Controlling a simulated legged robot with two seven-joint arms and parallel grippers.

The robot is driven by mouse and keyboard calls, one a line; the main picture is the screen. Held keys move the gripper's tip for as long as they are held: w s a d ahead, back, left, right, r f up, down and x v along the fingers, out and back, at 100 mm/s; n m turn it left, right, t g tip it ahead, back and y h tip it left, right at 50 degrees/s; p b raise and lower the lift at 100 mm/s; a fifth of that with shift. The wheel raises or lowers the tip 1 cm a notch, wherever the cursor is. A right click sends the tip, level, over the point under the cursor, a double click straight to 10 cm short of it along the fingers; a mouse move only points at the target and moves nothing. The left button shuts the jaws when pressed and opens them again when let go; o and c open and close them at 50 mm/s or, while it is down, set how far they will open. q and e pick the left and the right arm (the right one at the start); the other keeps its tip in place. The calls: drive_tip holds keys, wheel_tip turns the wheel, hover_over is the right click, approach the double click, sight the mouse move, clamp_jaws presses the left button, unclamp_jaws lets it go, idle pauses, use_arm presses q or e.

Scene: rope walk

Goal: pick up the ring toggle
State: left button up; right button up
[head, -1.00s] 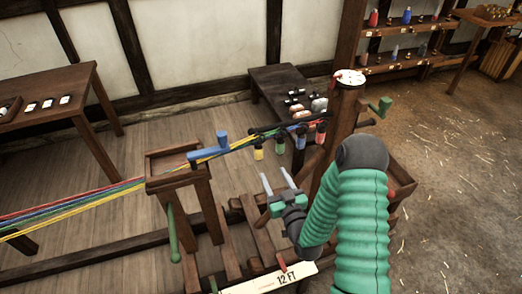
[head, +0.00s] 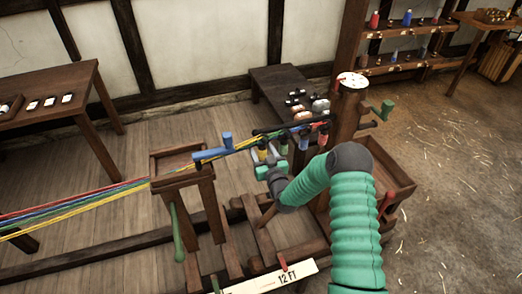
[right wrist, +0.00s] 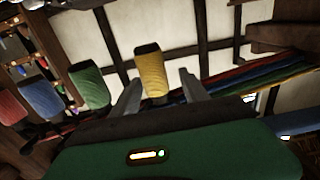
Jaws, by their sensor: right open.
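I cannot tell for sure which thing is the ring toggle. Several small dark and pale pieces (head: 297,104) lie on the dark bench at the back, too small to make out. My right gripper (head: 264,156) is open and empty beside the yellow bobbin, under the rope bar. In the right wrist view, its two fingers (right wrist: 157,93) point up on either side of the yellow bobbin (right wrist: 151,72). The fingers do not close on it, and I cannot tell the depth between them. A green bobbin (right wrist: 88,87) and a blue bobbin (right wrist: 42,98) hang to the left there. My left gripper is out of view.
A wooden post (head: 346,112) with a white disc on top and a green crank (head: 384,108) stands at the right.

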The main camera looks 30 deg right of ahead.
drive_tip(key=shift+s+d+f, duration=0.1)
drive_tip(key=shift+d, duration=0.25)
drive_tip(key=c, duration=0.9)
drive_tip(key=shift+c, duration=1.1)
drive_tip(key=shift+a, duration=0.1)
clamp_jaws()
